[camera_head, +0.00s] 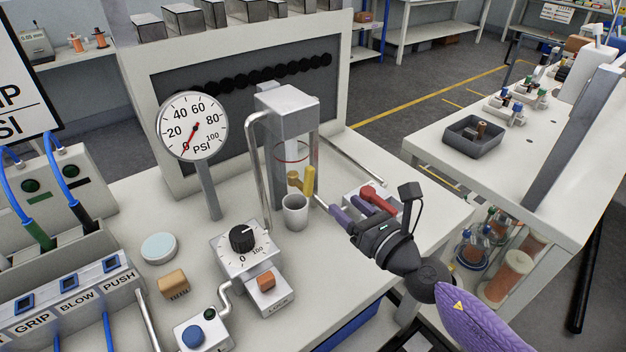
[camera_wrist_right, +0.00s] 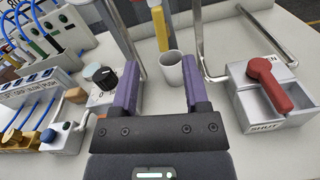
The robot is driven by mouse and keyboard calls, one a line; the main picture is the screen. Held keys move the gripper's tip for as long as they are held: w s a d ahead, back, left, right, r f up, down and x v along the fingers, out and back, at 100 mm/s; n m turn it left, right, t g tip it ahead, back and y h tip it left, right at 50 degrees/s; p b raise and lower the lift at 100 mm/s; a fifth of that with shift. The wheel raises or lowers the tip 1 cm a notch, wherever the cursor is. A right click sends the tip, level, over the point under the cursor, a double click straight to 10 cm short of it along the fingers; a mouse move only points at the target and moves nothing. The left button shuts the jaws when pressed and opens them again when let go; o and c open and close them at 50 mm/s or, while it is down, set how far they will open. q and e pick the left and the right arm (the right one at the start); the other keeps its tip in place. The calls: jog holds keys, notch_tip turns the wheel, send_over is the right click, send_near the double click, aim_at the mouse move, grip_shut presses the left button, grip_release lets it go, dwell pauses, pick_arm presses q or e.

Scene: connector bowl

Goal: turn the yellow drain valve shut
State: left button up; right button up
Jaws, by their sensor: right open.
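The yellow drain valve (camera_head: 309,180) sits at the lower part of the grey-capped clear column (camera_head: 288,110), above a pale cup (camera_head: 295,212). Its handle stands upright beside a brass-coloured body. In the right wrist view the yellow handle (camera_wrist_right: 160,28) shows between my finger tips, just beyond the cup (camera_wrist_right: 171,68). My right gripper (camera_head: 346,202) has purple fingers, is open and empty, and points at the valve from the right, apart from it. It also shows in the wrist view (camera_wrist_right: 160,62). My left gripper is not in view.
A red lever (camera_wrist_right: 267,84) on a box marked SHUT stands close right of my right gripper. A bent metal pipe (camera_head: 257,165) runs beside the column. The PSI gauge (camera_head: 193,126) reads low. A dial box (camera_head: 243,248) and a tan block (camera_head: 173,284) stand front left.

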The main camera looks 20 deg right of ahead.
aim_at(312, 177)
jog(key=shift+n, duration=0.4)
jog(key=b+x, duration=0.1)
jog(key=x, duration=0.9)
jog(key=shift+a+f, duration=0.1)
jog(key=shift+f, duration=0.05)
grip_shut()
